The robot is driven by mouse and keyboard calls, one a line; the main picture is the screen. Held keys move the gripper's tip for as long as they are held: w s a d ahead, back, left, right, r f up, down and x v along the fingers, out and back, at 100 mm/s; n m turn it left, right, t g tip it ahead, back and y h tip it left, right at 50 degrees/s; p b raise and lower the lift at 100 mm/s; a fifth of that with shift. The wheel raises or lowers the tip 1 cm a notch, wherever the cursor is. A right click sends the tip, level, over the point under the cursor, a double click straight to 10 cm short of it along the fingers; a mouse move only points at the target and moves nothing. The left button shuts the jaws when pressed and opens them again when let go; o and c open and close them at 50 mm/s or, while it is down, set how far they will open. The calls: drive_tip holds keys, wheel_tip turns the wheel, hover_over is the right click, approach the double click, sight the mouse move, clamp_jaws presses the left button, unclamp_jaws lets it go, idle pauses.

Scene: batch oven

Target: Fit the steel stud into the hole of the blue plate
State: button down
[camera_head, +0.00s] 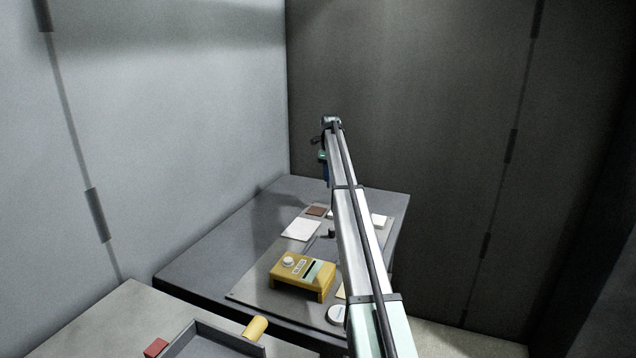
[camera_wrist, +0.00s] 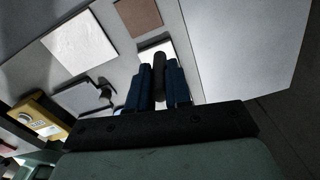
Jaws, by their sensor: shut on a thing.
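My gripper (camera_wrist: 159,72) shows two dark blue fingers in the wrist view, shut on a dark grey cylinder, which I take to be the steel stud (camera_wrist: 159,60). The stud sticks out a little past the fingertips. In the head view my gripper (camera_head: 325,172) hangs at the end of the arm above the far part of the table, and the stud cannot be made out there. I cannot make out a blue plate with a hole in either view. A pale square (camera_wrist: 145,49) lies behind the fingertips in the wrist view.
A dark table carries a grey sheet (camera_head: 250,289), a yellow box with a knob (camera_head: 300,272), a white square (camera_head: 301,229), a brown square (camera_head: 316,211) and a small dark upright piece (camera_head: 331,233). A grey tray (camera_head: 222,339) stands in front. Walls close in behind and left.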

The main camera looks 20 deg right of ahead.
drive_tip(key=s+d+m, duration=0.1)
drive_tip(key=s+d, duration=0.1)
drive_tip(key=s, duration=0.5)
drive_tip(key=s+d, duration=0.3)
drive_tip(key=s, duration=0.4)
drive_tip(key=s+a, duration=0.2)
drive_tip(key=s, duration=0.5)
drive_tip(key=s+a+f+n, duration=0.1)
drive_tip(key=s, duration=0.6)
drive_tip(key=shift+a+f+n, duration=0.3)
drive_tip(key=shift+a, duration=0.1)
drive_tip(key=shift+f, duration=0.2)
drive_tip(key=shift+f, duration=2.6)
drive_tip(key=shift+f, duration=1.2)
drive_tip(key=c, duration=1)
unclamp_jaws()
